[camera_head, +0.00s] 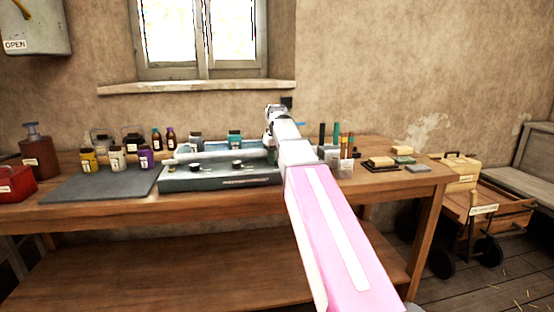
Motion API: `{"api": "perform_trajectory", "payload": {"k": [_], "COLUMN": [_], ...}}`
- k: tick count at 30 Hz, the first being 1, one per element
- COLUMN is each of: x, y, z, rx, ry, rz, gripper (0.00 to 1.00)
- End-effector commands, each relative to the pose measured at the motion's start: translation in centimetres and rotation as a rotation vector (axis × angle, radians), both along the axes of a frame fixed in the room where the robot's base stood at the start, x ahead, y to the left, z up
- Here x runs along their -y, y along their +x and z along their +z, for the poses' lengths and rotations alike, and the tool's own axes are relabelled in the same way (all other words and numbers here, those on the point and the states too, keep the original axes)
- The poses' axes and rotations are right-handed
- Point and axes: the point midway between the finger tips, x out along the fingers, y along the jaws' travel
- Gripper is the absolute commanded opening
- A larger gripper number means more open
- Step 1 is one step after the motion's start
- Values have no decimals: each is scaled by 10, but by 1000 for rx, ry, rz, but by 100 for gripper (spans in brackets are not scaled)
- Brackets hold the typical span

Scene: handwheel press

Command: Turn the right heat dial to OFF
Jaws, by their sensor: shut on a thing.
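A long grey heater unit (225,182) with a dark lower front sits on the wooden workbench. Two small dark knobs, a left one (197,168) and a right one (237,164), stand along its front part. Their pointers and any OFF mark are too small to read. My pink and white arm reaches in from the lower right. Its far end, with my gripper (269,141), is at the unit's right end, right of the visible right knob. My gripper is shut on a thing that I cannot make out. My arm hides part of the unit's right end.
On the workbench (420,181), a grey mat (95,185) with several small jars lies left. Bottles and jars stand behind the unit. A pen holder (346,168) and small blocks are right of my arm. A wooden cart (480,205) stands beyond the bench's right end.

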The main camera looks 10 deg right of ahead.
Motion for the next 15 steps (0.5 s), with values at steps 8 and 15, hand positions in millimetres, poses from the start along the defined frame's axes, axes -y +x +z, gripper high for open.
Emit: {"api": "perform_trajectory", "payload": {"k": [8,15], "x": [0,0], "y": [0,0], "z": [0,0], "rx": [0,0], "ry": [0,0], "rz": [9,8], "gripper": [15,65]}}
